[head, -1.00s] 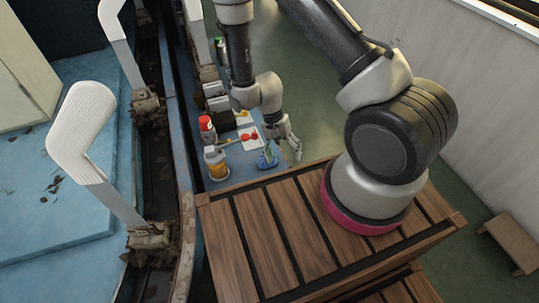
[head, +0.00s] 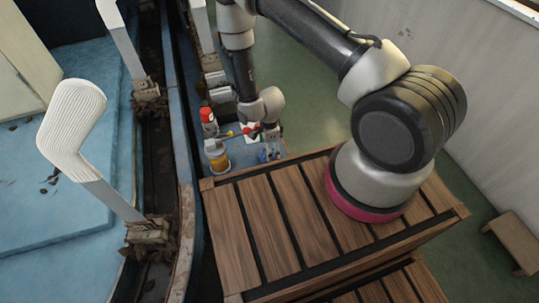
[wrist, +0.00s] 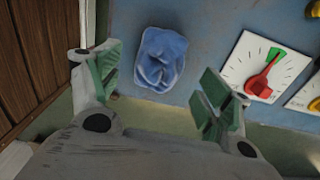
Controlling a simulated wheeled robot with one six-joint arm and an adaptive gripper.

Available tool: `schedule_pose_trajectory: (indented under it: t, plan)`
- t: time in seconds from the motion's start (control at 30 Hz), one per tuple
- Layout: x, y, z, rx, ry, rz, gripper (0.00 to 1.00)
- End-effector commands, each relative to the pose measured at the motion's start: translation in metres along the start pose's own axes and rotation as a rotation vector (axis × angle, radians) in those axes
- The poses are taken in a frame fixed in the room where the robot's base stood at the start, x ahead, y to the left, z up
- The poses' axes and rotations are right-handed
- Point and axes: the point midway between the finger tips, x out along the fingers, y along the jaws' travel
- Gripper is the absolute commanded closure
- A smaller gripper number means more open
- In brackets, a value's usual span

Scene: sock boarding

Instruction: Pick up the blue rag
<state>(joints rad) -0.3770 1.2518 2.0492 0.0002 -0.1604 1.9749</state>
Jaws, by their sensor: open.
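The blue rag (wrist: 160,60) lies crumpled on a blue-grey surface (wrist: 205,30) in the wrist view. My gripper (wrist: 158,92) is open and empty, its green-padded fingers on either side of the rag in the picture, with the rag slightly beyond the fingertips. I cannot tell how far above the rag it is. In the head view my gripper (head: 269,150) is over the small blue surface beyond the wooden crate, and only a little of the rag shows by the fingers.
A yellow-brown container (head: 217,158) and a red-capped bottle (head: 208,122) stand left of my gripper. The slatted wooden crate (head: 262,225) is close in front.

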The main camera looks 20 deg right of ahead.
Motion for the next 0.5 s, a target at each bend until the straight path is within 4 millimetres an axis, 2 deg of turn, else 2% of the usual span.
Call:
schedule_pose_trajectory:
  t: [0.1,0.2,0.43,0.47,0.5]
  plan:
    - [0.020,0.001,-0.001,-0.001,0.001,0.002,0.22]
    - [0.029,0.001,-0.001,-0.001,0.001,0.002,0.22]
    - [0.031,0.001,0.000,-0.001,0.000,0.001,0.22]
    - [0.031,0.001,0.000,-0.001,0.000,0.001,0.23]
    - [0.031,0.001,0.000,-0.001,0.000,0.001,0.31]
